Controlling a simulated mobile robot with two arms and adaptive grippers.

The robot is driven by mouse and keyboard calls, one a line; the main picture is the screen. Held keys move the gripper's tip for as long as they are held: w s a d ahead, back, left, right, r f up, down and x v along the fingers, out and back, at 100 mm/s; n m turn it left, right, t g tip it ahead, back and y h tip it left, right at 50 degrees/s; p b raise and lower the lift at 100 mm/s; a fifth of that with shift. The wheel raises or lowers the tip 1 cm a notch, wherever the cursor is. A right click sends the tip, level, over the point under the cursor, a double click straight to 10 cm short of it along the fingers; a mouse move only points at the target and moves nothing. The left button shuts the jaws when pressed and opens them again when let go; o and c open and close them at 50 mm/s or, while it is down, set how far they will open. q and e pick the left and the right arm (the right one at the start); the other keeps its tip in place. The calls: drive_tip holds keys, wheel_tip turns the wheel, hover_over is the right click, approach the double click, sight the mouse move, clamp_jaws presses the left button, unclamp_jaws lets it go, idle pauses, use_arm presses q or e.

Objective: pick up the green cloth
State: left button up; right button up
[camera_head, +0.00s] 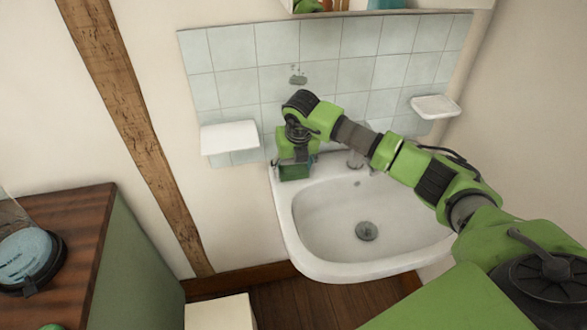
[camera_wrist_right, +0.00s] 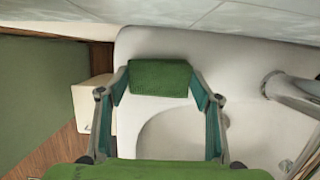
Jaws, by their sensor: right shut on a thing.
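The green cloth (camera_wrist_right: 160,78) is a small folded block between the two fingers of my right gripper (camera_wrist_right: 161,88) in the right wrist view. My right gripper is shut on it, one finger at each end. In the head view the right gripper (camera_head: 293,164) points down at the back left corner of the white sink, and the cloth (camera_head: 295,173) shows dark green at its fingertips. I cannot tell whether the cloth still touches the sink rim. My left gripper is not in view.
The white sink (camera_head: 330,262) has a metal tap (camera_head: 355,160) right of the gripper. A white ledge (camera_head: 229,137) and a soap dish (camera_head: 435,106) stick out from the tiled wall. A shelf is above; a wood-topped cabinet (camera_head: 85,205) stands at left.

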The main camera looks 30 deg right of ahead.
drive_tip(key=shift+r+b, duration=0.35)
drive_tip(key=shift+r, duration=0.3)
drive_tip(key=s+a+r+b, duration=0.1)
drive_tip(key=s+r+b, duration=0.3)
drive_tip(key=s+r, duration=0.9)
drive_tip(key=s+a+f+m+g, duration=0.3)
drive_tip(key=s+a+f+m, duration=0.1)
drive_tip(key=m, duration=1.2)
drive_tip(key=s+a+f+m+g, duration=0.3)
drive_tip(key=s+a+m, duration=0.3)
drive_tip(key=m, duration=1.1)
drive_tip(key=shift+s+a+f+g+y, duration=0.25)
drive_tip(key=shift+s+f+y, duration=0.2)
drive_tip(key=shift+s, duration=0.7)
